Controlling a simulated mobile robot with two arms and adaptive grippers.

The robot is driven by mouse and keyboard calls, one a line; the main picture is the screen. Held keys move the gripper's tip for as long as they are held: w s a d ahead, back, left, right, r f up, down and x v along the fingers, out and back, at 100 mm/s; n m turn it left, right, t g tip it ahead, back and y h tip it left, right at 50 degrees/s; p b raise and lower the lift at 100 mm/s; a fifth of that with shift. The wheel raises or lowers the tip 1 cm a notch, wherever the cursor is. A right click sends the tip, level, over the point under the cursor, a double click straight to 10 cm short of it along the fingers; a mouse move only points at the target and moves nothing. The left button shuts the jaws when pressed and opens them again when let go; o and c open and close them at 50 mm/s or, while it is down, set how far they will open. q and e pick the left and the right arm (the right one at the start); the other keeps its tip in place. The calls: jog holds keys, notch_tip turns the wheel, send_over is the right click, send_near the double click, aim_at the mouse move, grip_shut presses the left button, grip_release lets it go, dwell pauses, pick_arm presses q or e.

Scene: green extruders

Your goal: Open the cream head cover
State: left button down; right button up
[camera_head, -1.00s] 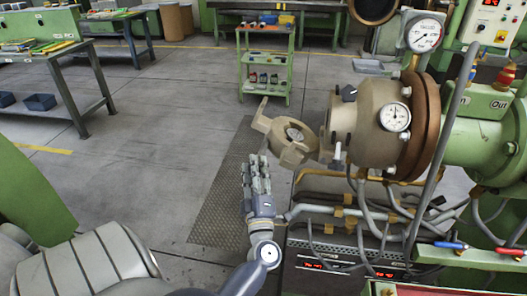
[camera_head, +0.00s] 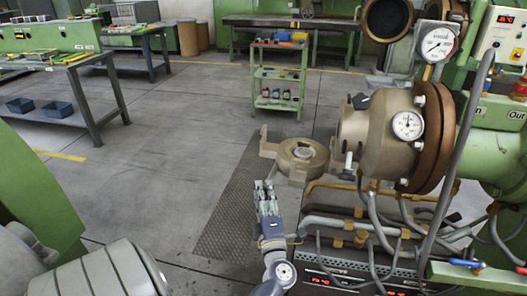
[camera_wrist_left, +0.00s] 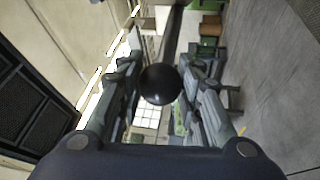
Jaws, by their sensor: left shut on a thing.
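The cream head cover (camera_head: 285,158) hangs off the left end of the cream extruder head (camera_head: 375,138), swung away from it, with its round face tilted upward. My left gripper (camera_head: 266,188) is just below and to the left of the cover, fingers pointing up. In the left wrist view a black ball knob (camera_wrist_left: 160,84) on a dark rod sits between the finger pads of my left gripper (camera_wrist_left: 163,90), which is shut on it. My right gripper is not in view.
Pipes and cables (camera_head: 375,235) run below the head, above a control box with red displays (camera_head: 345,275). A green trolley (camera_head: 278,80) with bottles stands behind. A workbench (camera_head: 75,68) is at the left. The floor between is clear.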

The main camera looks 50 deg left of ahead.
pick_arm(q)
jog(key=shift+r, duration=0.1)
dwell(0.3)
jog(key=c, duration=1.1)
grip_release()
